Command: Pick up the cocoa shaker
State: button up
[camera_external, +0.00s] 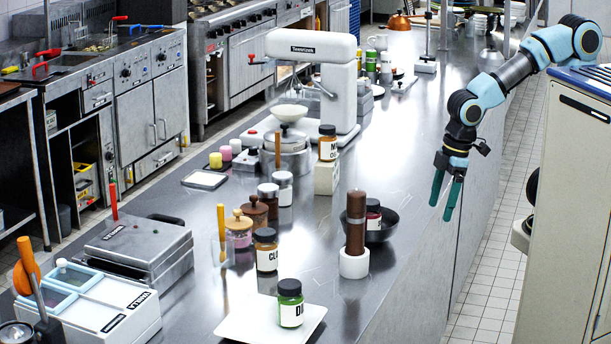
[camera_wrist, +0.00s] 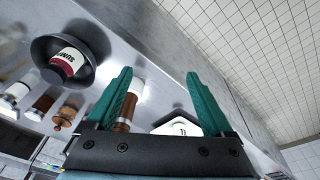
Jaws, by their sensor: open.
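My gripper (camera_external: 441,210) is open and empty in the air, off the counter's right edge. Its two teal fingers also show in the wrist view (camera_wrist: 158,75). No label that I can read says cocoa, so I cannot tell which container is the cocoa shaker. A red-brown jar (camera_wrist: 67,62) sits in a dark bowl.
A tall brown mill (camera_external: 355,222) stands in a white ring (camera_external: 354,265) near the counter's right edge. The dark bowl (camera_external: 389,232) is beside it. The green jar stands on a white tray (camera_external: 240,324). A mixer (camera_external: 345,85) and presses stand behind and left. The floor aisle is clear.

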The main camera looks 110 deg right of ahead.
jog(key=w+d+m+t+h, duration=0.15)
jog(key=w+d, duration=0.35)
jog(key=d, duration=0.5)
jog(key=w+d+m+t+h+b, duration=0.1)
jog(key=w+d+t+h, duration=0.15)
jog(key=w+d, duration=0.6)
jog(key=w+d+m+t+h, duration=0.1)
jog(key=w+d+t, duration=0.1)
jog(key=d, duration=1)
jog(key=d+f+t+b, duration=0.1)
jog(key=d+t, duration=0.3)
jog(key=d, duration=0.9)
send_near(269, 203)
jog(key=shift+s+d+f, duration=0.1)
jog(key=shift+s+d, duration=0.3)
jog(key=shift+d, duration=0.2)
jog(key=shift+s+d+f, duration=0.1)
jog(key=shift+s+d, duration=0.3)
jog(key=shift+d, duration=0.25)
jog(key=shift+f, duration=0.35)
jog(key=shift+w+d+f, duration=0.15)
jog(key=shift+w, duration=0.25)
jog(key=p+x, duration=0.2)
jog(key=x, duration=0.3)
jog(key=shift+w, duration=0.2)
jog(key=shift+p+x, duration=1)
jog(key=shift+x, duration=1.3)
jog(key=shift+s, duration=0.1)
